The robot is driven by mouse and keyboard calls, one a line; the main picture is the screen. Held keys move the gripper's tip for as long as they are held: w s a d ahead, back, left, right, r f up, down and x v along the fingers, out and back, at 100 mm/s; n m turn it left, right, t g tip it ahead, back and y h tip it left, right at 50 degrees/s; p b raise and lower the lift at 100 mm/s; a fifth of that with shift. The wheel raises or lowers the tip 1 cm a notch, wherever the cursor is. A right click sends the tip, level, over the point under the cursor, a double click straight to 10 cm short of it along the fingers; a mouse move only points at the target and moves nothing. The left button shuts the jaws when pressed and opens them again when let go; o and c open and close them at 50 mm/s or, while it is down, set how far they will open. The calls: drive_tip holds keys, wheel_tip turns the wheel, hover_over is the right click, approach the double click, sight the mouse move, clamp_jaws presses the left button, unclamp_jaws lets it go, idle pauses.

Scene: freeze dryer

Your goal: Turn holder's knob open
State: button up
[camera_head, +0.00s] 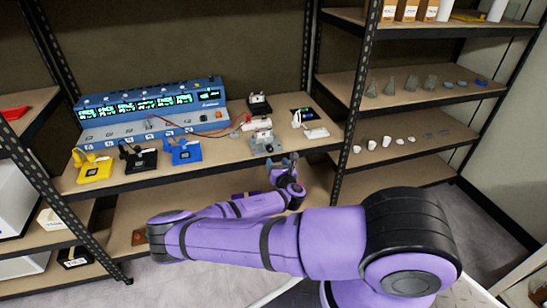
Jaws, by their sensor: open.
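A small grey metal device (264,140), which looks like the holder, stands at the front edge of the middle shelf. Its knob is too small to tell apart. My purple arm reaches across the picture from the lower right and bends back toward the shelf. My gripper (287,160) is at the shelf's front edge, just below and to the right of the grey device. It is open. A small gap seems to lie between them, but contact cannot be told. The fingertips are small and partly hidden by the wrist.
A blue instrument with several lit screens (150,112) stands behind on the left. Yellow (94,168), black (139,158) and blue (181,152) devices line the shelf front. A white and black device (259,104) sits behind the grey one. A black upright (355,110) stands to the right.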

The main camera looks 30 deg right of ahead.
drive_tip(key=shift+v, duration=1.4)
